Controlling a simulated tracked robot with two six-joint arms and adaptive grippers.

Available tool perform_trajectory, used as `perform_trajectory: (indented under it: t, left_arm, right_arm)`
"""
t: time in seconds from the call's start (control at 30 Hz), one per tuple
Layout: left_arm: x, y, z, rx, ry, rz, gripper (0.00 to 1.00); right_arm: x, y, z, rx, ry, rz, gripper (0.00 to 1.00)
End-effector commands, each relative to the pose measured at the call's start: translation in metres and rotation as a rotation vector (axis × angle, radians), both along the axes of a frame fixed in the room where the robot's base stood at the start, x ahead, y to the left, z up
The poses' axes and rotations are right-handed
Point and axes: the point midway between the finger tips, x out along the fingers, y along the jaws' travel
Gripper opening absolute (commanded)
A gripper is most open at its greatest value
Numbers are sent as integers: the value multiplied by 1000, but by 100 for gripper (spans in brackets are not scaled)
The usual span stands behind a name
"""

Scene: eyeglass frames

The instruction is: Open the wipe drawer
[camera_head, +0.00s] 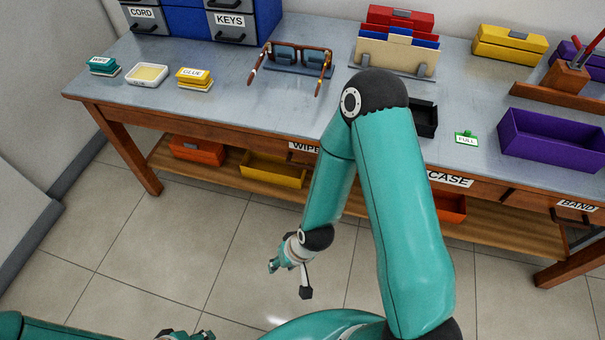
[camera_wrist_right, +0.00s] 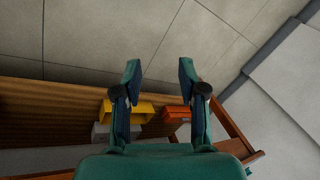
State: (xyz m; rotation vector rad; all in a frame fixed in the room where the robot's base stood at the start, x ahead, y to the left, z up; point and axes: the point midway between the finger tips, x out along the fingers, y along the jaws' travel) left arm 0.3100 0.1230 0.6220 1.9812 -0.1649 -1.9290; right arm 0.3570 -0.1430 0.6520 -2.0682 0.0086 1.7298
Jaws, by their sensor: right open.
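The wipe drawer (camera_head: 303,147) is in the table's front, under the tabletop. Its label shows only in part, because my right arm covers its right side. The visible front looks flush with the table. No handle of it can be made out. My right gripper (camera_head: 288,278) hangs low over the floor, in front of the table and apart from the drawer. In the right wrist view its two fingers (camera_wrist_right: 160,78) are spread with nothing between them. My left gripper (camera_head: 185,336) shows only in part at the bottom edge; its jaws cannot be judged.
The table (camera_head: 110,85) holds eyeglasses (camera_head: 299,55) on a stand, a file holder (camera_head: 393,55) and a purple bin (camera_head: 550,140). The case drawer (camera_head: 455,180) and band drawer (camera_head: 575,207) are to the right. A lower shelf (camera_head: 220,172) carries a yellow bin (camera_head: 273,170) and orange bins.

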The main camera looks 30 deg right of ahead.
Motion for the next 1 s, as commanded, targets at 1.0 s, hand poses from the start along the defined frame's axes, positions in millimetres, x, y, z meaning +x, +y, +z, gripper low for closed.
perform_trajectory:
  t: [1.0]
  left_arm:
    - [0, 0, -392, 0, 1, 0, 40]
  right_arm:
    - [102, -140, 13, 518, -982, -1391, 41]
